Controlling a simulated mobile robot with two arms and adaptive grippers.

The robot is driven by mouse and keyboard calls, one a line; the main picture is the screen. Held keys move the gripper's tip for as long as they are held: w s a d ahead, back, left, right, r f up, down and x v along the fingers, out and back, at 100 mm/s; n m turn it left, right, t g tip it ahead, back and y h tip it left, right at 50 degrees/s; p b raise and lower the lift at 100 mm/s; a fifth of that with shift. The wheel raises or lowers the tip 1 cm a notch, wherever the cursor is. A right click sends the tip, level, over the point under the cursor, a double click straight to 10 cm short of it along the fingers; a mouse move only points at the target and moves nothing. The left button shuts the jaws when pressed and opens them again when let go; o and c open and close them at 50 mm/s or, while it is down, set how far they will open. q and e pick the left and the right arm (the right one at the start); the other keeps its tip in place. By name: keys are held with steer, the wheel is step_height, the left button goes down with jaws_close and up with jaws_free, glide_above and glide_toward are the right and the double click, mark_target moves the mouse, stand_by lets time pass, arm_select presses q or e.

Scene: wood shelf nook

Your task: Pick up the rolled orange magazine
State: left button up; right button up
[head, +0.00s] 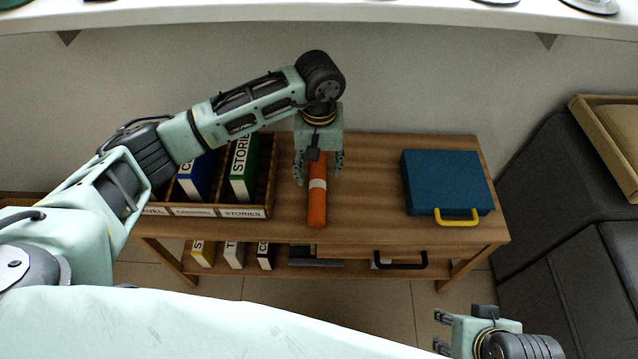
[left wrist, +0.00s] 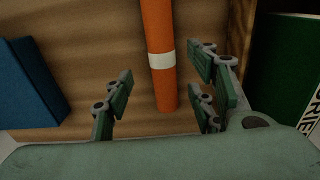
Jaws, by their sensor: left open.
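The rolled orange magazine (head: 317,206) with a white band lies on the wooden shelf top, its length running front to back. My left gripper (head: 318,178) is above its rear part, with the fingers apart on either side of it. In the left wrist view, the magazine (left wrist: 157,30) passes between the open fingers (left wrist: 160,112), and I see no finger touching it. The gripper hides the magazine's rear end in the head view. My right gripper (head: 438,332) is at the lower right, away from the shelf, with its fingers apart and nothing between them.
A wooden divider box (head: 207,212) with a blue and a green binder (head: 244,167) stands left of the magazine. A blue case (head: 446,181) with a yellow handle lies to the right, with bare shelf top between. A white ledge (head: 300,17) runs along the back, above.

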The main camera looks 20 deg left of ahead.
mark_target(317, 185)
arm_select(q)
steer(key=f, duration=0.5)
steer(key=f+b, duration=0.1)
steer(key=f, duration=0.1)
steer(key=shift+s+a+f, duration=0.1)
steer(key=shift+s+f, duration=0.05)
steer(key=shift+s, duration=0.15)
steer(key=shift+c, duration=0.2)
jaws_close()
